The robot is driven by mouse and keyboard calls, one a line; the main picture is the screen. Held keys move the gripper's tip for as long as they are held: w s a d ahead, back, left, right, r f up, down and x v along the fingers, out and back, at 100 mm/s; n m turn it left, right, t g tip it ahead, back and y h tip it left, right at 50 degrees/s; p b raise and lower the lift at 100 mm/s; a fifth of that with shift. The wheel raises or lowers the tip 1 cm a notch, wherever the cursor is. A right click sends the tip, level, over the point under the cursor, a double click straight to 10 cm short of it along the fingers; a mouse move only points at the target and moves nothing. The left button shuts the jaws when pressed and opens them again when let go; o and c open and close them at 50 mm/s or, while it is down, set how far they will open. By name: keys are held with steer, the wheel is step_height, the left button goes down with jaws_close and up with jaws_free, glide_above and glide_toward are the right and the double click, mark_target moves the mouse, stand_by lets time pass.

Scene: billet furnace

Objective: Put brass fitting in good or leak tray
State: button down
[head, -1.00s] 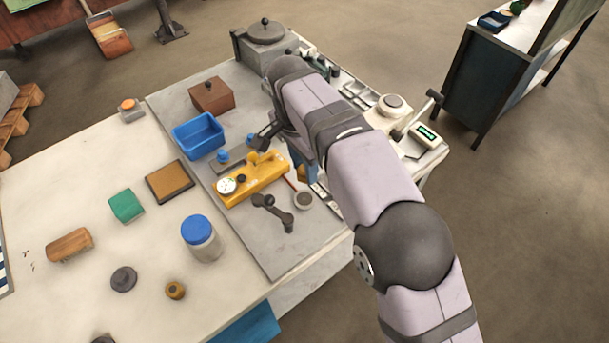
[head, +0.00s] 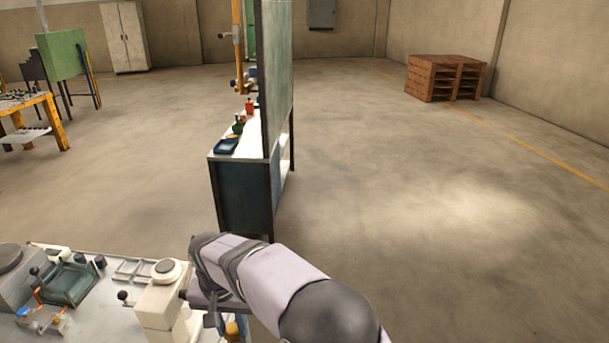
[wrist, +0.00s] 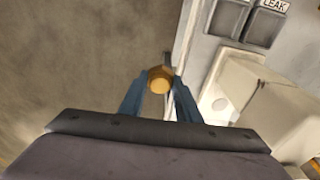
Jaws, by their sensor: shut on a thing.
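My gripper (wrist: 158,88) has blue fingers that are shut on the brass fitting (wrist: 160,79), which sticks out past the fingertips in the wrist view. The fitting also shows as a small brass-coloured piece (head: 232,331) at the bottom of the head view, beside the white machine. In the wrist view, a grey tray (wrist: 268,27) at the top right has a label reading LEAK. Another grey tray (wrist: 229,17) lies to its left, its label out of view. The fitting is apart from both trays, near the bench edge, with floor beneath at left.
A white machine (head: 163,300) with a round top stands on the bench next to my gripper. A green fixture (head: 70,283) stands further left. A dark cabinet with a tall panel (head: 240,185) stands behind. Open floor lies to the right.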

steer(key=w+d+f, duration=0.2)
steer(key=d, duration=0.7)
steer(key=w+d+f, duration=0.1)
steer(key=w+d, duration=0.2)
steer(key=d, duration=0.6)
steer(key=s+d+f, duration=0.1)
steer(key=s+d, duration=0.1)
steer(key=d, duration=0.6)
steer(key=s+d+f, duration=0.2)
steer(key=s+d, duration=0.1)
steer(key=d, duration=0.6)
steer(key=shift+s+d+f, duration=0.15)
steer(key=shift+d+f, duration=0.1)
steer(key=shift+a, duration=0.1)
